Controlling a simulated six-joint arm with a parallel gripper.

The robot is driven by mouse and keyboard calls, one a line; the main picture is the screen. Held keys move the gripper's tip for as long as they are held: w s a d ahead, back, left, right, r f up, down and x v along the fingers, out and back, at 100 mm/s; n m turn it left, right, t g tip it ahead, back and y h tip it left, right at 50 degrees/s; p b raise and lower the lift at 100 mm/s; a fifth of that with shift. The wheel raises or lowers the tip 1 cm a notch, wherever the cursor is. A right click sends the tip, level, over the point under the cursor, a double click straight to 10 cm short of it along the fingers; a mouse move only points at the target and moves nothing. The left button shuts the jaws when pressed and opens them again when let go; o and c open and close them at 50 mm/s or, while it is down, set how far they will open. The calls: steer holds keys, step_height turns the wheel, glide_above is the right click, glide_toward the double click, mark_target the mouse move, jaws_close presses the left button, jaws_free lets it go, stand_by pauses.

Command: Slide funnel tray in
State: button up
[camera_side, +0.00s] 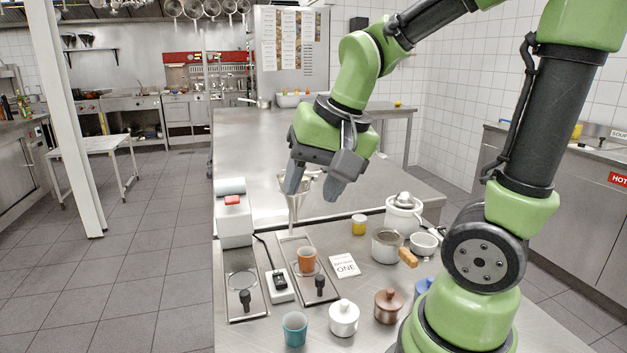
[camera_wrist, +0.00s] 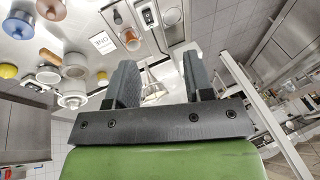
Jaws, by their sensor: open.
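A steel funnel (camera_side: 296,205) stands upright at the far end of the right-hand metal tray (camera_side: 322,297); it also shows in the wrist view (camera_wrist: 152,88). That tray has a black knob (camera_side: 320,282) at its near end and an orange cup (camera_side: 306,260) on it. A left-hand metal tray (camera_side: 262,309) has an empty ring (camera_side: 242,281) and its own black knob (camera_side: 245,297). My gripper (camera_side: 314,184) is open and points down at the funnel's height. The funnel's top appears between the fingers; whether they touch it I cannot tell.
A small black-and-white device (camera_side: 279,285) sits between the trays, and a white box (camera_side: 233,222) stands behind the left one. A sign marked ONE (camera_side: 345,267), a saucepan (camera_side: 387,246), a white pot (camera_side: 403,214), lidded jars and a teal cup (camera_side: 295,328) crowd the right and front.

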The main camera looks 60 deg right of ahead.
mark_target(319, 283)
steer(key=shift+s, duration=0.1)
stand_by(0.3)
